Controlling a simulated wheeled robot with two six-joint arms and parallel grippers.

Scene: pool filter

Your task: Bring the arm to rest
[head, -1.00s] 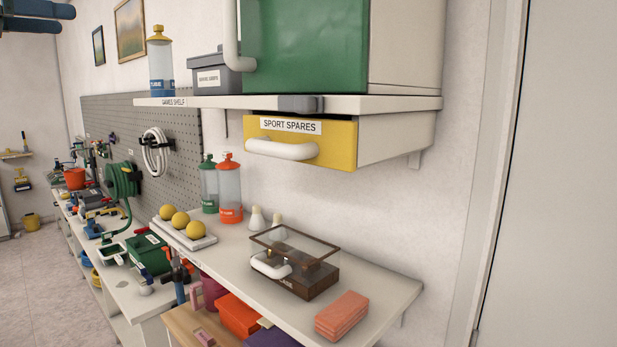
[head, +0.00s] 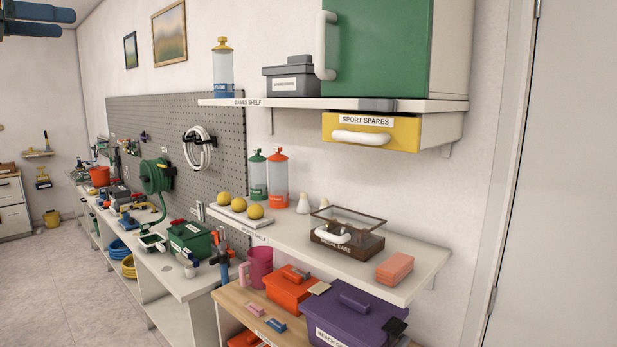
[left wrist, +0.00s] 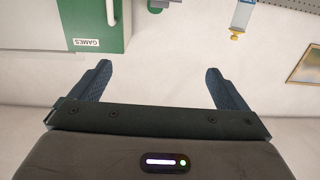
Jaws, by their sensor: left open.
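My left gripper (head: 38,20) shows at the top left corner of the head view, up in the air and cut off by the frame edge. In the left wrist view my left gripper (left wrist: 158,72) has its two dark fingers spread wide, with nothing between them but pale wall. It touches nothing that I can see. My right gripper is not in view.
A white shelf (head: 350,104) carries a green cabinet (head: 395,50), a grey box (head: 292,82) and a bottle (head: 222,72). A yellow drawer (head: 371,134) hangs under it. A lower shelf (head: 290,233) and benches run along the wall.

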